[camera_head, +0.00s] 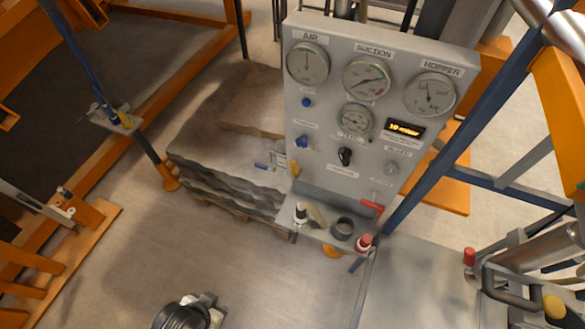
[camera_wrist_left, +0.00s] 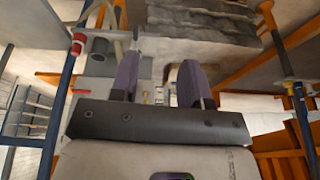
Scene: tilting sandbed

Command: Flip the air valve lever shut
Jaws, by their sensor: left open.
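The grey gauge panel (camera_head: 325,135) stands right of centre in the head view. Under its AIR gauge (camera_head: 307,63) are a blue knob (camera_head: 306,102) and a blue lever-like handle (camera_head: 302,142). A yellow handle (camera_head: 295,168) sits at the panel's lower left edge. Labels are too small to tell which one is the air valve lever. My left gripper (camera_head: 212,299) is low in the head view, apart from the panel, below and left of its ledge. In the left wrist view its two purple-grey fingers (camera_wrist_left: 159,62) are spread and hold nothing. My right gripper is not in view.
The panel's ledge (camera_head: 318,236) carries a black cup (camera_head: 342,228) and a red-capped fitting (camera_head: 364,243). A red handle (camera_head: 372,206) sticks out above it. A layered grey block (camera_head: 225,190) lies left of the panel. Floor (camera_head: 110,265) is clear at lower left.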

